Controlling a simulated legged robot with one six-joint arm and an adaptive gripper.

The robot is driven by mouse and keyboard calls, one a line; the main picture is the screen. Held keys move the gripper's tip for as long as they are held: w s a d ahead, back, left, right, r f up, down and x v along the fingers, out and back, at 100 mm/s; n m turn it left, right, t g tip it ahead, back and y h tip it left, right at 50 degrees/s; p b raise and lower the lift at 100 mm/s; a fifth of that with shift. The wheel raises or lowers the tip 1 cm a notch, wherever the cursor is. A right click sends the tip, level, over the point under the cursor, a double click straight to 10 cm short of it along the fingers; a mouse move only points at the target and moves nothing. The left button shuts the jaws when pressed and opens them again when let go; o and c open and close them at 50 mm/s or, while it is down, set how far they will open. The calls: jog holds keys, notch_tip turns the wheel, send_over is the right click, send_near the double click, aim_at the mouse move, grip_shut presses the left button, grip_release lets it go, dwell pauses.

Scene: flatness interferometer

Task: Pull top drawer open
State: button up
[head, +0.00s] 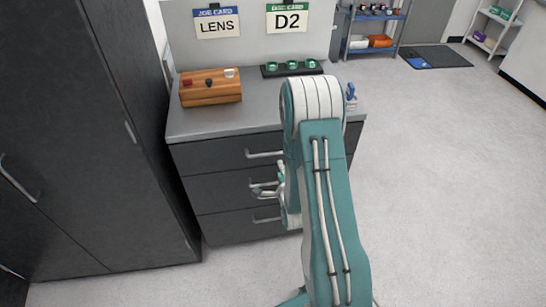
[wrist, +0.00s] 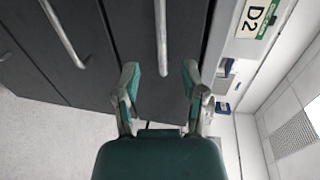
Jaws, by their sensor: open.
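The top drawer (head: 215,155) is the uppermost of three dark drawers in the grey-topped cabinet, and its front looks flush with the others. Its pale bar handle (head: 264,153) also shows in the wrist view (wrist: 161,35), lengthwise in the picture. My gripper (head: 262,190) is in front of the drawers, partly hidden by my own arm in the head view. In the wrist view my gripper (wrist: 160,68) is open and empty, with its fingers to either side of the line of the handle. How far the fingertips are from the handle is hard to tell.
The middle drawer handle (head: 262,184) and bottom drawer handle (head: 267,220) are below. A wooden box (head: 211,92) and a black rack with green pieces (head: 291,69) stand on the countertop (head: 200,123). A tall dark cabinet (head: 85,130) is at left.

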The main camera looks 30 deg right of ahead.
aim_at(276, 153)
jog(key=x, duration=1)
jog(key=shift+d+r, duration=0.1)
jog(key=shift+d, duration=0.1)
grip_shut()
